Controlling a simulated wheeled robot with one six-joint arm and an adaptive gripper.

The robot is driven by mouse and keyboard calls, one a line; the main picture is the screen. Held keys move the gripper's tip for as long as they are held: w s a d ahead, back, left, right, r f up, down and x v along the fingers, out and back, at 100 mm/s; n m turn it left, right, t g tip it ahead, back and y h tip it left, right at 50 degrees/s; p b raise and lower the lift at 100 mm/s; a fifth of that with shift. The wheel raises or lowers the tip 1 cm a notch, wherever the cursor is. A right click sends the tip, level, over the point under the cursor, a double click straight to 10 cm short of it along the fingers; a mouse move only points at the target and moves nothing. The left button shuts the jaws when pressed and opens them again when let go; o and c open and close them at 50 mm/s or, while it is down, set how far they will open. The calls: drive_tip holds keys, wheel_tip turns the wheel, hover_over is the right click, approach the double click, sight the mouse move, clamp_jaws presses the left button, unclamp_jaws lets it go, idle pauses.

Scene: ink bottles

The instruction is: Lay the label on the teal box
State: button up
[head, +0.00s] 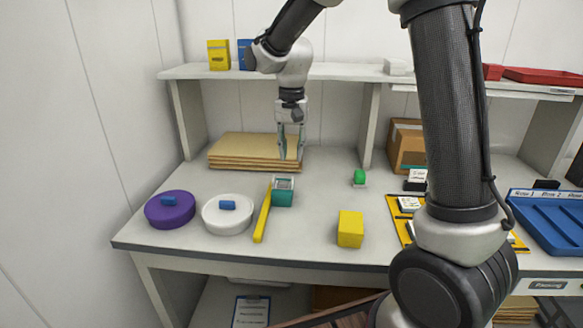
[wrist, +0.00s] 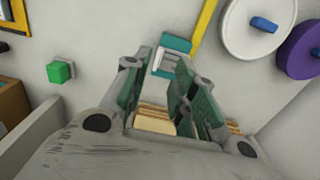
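The teal box (head: 283,198) stands on the table right of a yellow bar, with a pale, grey-marked top. In the wrist view the box (wrist: 176,43) lies beyond my fingertips. A small pale plate with a green block (head: 360,177) sits apart to its right; the green block (wrist: 60,72) also shows in the wrist view. I cannot tell whether this plate or the pale piece on the box is the label. My gripper (head: 291,155) points down above and behind the box. In the wrist view its fingers (wrist: 163,58) are apart, with nothing seen held between them.
A purple round lid (head: 170,212) and a white one (head: 228,218) are at left. The yellow bar (head: 263,215) lies beside the box. A yellow cube (head: 350,230) stands at front. Stacked boards (head: 235,150) lie behind, under a shelf (head: 340,71). The table between box and green block is clear.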

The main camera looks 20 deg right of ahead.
drive_tip(key=s+d+r+n+t, duration=0.2)
drive_tip(key=s+d+r, duration=0.75)
drive_tip(key=s, duration=0.25)
drive_tip(key=s+d+n+t, duration=0.1)
drive_tip(key=s+d, duration=0.1)
drive_tip(key=s, duration=0.5)
drive_tip(key=s+d+n+t, duration=0.1)
drive_tip(key=s+d, duration=0.2)
drive_tip(key=s, duration=0.5)
drive_tip(key=shift+d+f+n, duration=0.2)
drive_tip(key=shift+f+n, duration=0.1)
drive_tip(key=shift+f, duration=0.05)
